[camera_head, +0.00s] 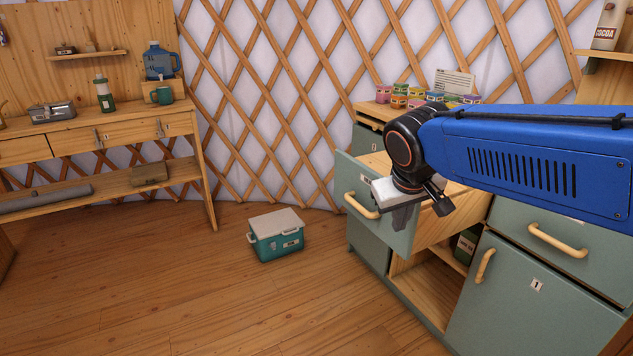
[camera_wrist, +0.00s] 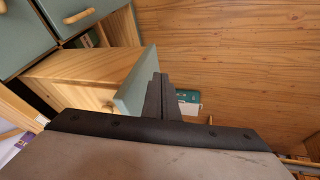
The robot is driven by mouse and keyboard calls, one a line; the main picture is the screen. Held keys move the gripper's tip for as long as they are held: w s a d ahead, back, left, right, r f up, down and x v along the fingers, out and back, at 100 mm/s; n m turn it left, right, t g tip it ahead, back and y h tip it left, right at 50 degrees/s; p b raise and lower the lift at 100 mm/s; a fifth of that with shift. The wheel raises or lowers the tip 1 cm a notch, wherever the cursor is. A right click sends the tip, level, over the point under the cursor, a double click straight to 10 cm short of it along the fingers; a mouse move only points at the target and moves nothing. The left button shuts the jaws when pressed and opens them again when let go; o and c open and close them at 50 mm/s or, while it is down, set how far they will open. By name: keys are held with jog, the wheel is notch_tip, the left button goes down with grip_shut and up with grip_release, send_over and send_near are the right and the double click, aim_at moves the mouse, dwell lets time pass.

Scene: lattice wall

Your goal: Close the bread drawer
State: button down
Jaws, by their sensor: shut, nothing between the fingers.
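A grey-green drawer with a pale wooden box stands pulled out of the cabinet; its front panel (camera_head: 353,180) carries a tan handle (camera_head: 362,206). It is the only drawer seen open, and I cannot read its label. My gripper (camera_head: 402,217) is shut and empty, pointing down at the right part of the drawer front. In the wrist view the shut fingers (camera_wrist: 157,98) are at the outer face of the drawer front (camera_wrist: 136,82), very close to it; I cannot tell if they touch. The wooden side (camera_wrist: 80,66) of the drawer shows there too. My wrist hides part of the drawer.
Several coloured jars (camera_head: 415,97) stand on the cabinet top. An open shelf space (camera_head: 430,284) lies below the drawer, beside a shut cabinet door (camera_head: 530,310). A teal cooler box (camera_head: 276,236) stands on the floor. A workbench (camera_head: 100,130) is at the left. The floor between is clear.

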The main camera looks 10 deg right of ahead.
jog(key=w+a+r+n+t+h, duration=0.1)
jog(key=w+a+r, duration=0.1)
jog(key=w+a, duration=0.7)
jog(key=w+a+r+n+t+h, duration=0.15)
jog(key=w+a, duration=0.35)
jog(key=w, duration=0.7)
send_near(342, 188)
notch_tip(342, 188, down, 3)
jog(key=w+a, duration=0.1)
jog(key=a, duration=0.1)
jog(key=shift+m+g+y, duration=0.25)
jog(key=shift+m+g, duration=0.2)
jog(key=shift+w+d, duration=0.3)
jog(key=shift+d, duration=0.3)
jog(key=shift+w+d, duration=0.3)
jog(key=shift+d, duration=0.35)
jog(key=shift+w+d, duration=0.35)
jog(key=shift+d, duration=0.25)
jog(key=shift+d, duration=0.1)
